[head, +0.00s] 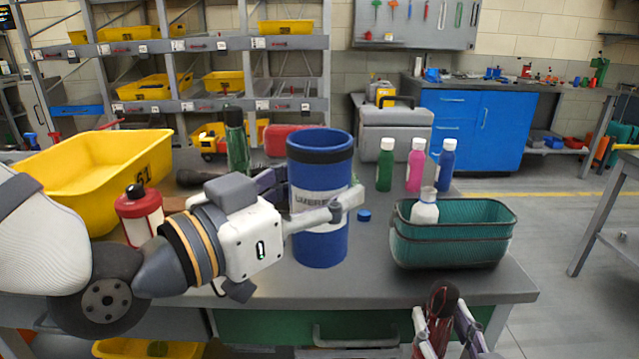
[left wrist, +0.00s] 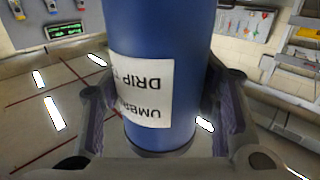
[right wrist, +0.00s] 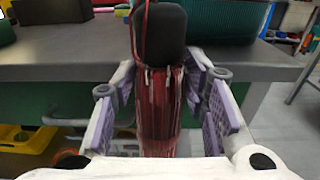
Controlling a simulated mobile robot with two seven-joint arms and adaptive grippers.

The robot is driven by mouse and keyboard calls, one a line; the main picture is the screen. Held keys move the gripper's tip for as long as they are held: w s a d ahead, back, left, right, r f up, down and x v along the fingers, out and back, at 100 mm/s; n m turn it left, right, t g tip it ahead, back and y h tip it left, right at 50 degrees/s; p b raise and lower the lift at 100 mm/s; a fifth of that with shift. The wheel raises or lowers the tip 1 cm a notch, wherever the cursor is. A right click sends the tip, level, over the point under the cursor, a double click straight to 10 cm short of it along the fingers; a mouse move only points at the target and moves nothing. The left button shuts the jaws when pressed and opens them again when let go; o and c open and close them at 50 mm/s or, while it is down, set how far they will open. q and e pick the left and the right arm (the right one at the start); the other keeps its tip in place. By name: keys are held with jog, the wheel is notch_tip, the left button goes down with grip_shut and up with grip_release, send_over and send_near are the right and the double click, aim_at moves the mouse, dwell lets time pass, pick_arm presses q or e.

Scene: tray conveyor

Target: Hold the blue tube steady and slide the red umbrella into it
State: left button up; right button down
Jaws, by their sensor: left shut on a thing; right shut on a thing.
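The blue tube (head: 321,238) stands upright on the grey table in the head view, with a dark band near its open top and a white label. My left gripper (head: 318,206) is shut around it from the side. The tube with its label also fills the left wrist view (left wrist: 185,60), between the fingers. The red umbrella (head: 438,318), with a dark handle, is low at the front right in the head view, in front of the table edge. My right gripper (right wrist: 160,100) is shut on the umbrella, its handle pointing up. The umbrella's lower end is out of view.
A green basket (head: 450,248) with a white bottle (head: 425,208) stands right of the tube. Green, pink and blue bottles (head: 416,165) stand behind it. A blue cap (head: 364,215) lies beside the tube. A yellow bin (head: 95,165) and red bottle (head: 138,210) are at the left.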

pick_arm(q)
jog(key=shift+w+f, duration=2.05)
jog(key=shift+w, duration=0.3)
jog(key=shift+w+f, duration=2)
jog(key=shift+w, duration=0.35)
jog(key=shift+w+f, duration=2.05)
jog(key=shift+w, duration=0.3)
jog(key=shift+f, duration=0.2)
jog(key=shift+f, duration=0.25)
jog(key=o, duration=1.1)
jog(key=shift+c, duration=0.2)
